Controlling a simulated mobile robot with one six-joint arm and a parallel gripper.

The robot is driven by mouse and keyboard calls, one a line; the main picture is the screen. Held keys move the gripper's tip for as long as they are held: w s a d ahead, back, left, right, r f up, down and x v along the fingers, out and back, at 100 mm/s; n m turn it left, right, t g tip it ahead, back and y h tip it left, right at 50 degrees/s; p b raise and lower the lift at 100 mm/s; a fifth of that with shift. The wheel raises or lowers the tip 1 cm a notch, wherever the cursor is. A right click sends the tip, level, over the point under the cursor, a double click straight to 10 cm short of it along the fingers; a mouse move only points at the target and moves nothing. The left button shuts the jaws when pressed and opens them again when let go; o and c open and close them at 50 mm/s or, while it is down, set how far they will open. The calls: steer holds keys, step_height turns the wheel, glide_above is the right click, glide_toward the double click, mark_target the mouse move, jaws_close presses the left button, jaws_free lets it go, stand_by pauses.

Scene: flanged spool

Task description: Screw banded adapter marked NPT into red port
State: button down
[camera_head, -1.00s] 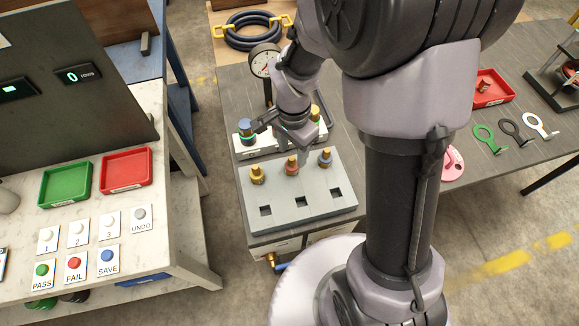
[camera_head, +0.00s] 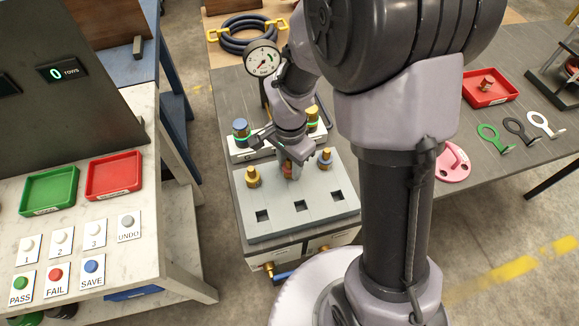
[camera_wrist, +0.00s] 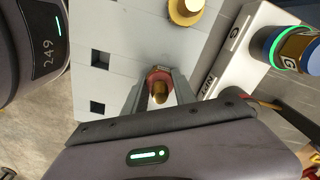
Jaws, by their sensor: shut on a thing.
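My gripper (camera_head: 289,172) is shut on the middle adapter (camera_head: 286,181), which has a reddish band and stands at the grey tray (camera_head: 262,198). In the wrist view the fingers (camera_wrist: 160,92) sit on either side of this adapter (camera_wrist: 160,84), red around a brass end. I cannot tell whether it is lifted. A plain brass adapter (camera_head: 253,178) stands to its left and a blue-banded one (camera_head: 325,158) to its right. Behind is the white port block (camera_head: 243,156), with a blue-topped fitting (camera_head: 241,131) and a yellow-topped one (camera_head: 312,119). No red port shows; my arm covers the block's middle.
The tray's front row has empty square pockets (camera_head: 300,206). A pressure gauge (camera_head: 262,58) stands behind the block. A red tray (camera_head: 488,88) and several ring-shaped tools (camera_head: 511,130) lie at the right. A bench with buttons (camera_head: 92,267) is at the left.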

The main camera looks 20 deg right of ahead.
steer(key=shift+r+p, duration=1.95)
steer(key=shift+r, duration=0.65)
steer(key=shift+f, duration=0.1)
steer(key=w+r+n+p, duration=0.5)
steer(key=w+r+p, duration=0.3)
steer(key=w+p, duration=0.3)
steer(key=shift+n, duration=0.5)
steer(key=shift+w+f+b, duration=0.3)
steer(key=shift+f+b, duration=0.35)
steer(key=shift+f, duration=0.05)
steer(key=shift+w+f+b, duration=0.3)
steer(key=shift+f+b, duration=0.3)
steer(key=shift+f, duration=0.1)
steer(key=shift+w+f+b, duration=0.3)
steer(key=shift+f+b, duration=0.35)
steer(key=shift+f, duration=0.05)
steer(key=shift+f+b, duration=1.35)
steer(key=shift+f, duration=0.3)
